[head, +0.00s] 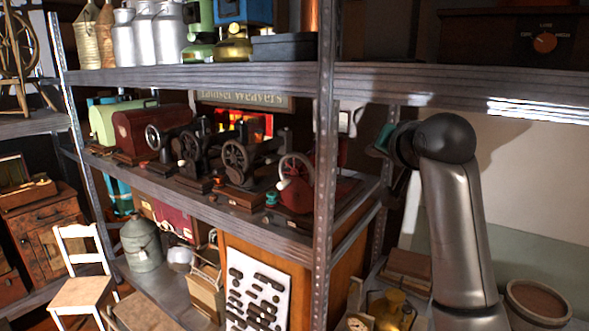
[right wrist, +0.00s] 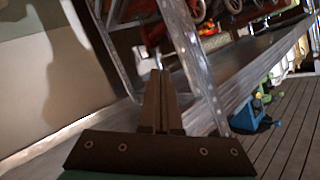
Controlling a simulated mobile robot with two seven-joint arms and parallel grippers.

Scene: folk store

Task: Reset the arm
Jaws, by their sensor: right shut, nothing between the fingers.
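My right arm (head: 455,225) rises at the right of the head view, bent at a black joint, with its teal and black wrist end (head: 383,139) close to the shelf's right-hand uprights. Its fingers are hard to make out there. In the right wrist view my right gripper (right wrist: 158,76) has its two fingers together with nothing between them. It points toward a metal shelf upright (right wrist: 196,75) and the shelf edge; I cannot tell the exact gap. My left gripper is in neither view.
A metal shelf (head: 225,76) holds milk cans (head: 168,38) above and several old sewing machines (head: 240,158) below. A white chair (head: 83,268) stands lower left. Pale wall (head: 530,190) shows behind the arm.

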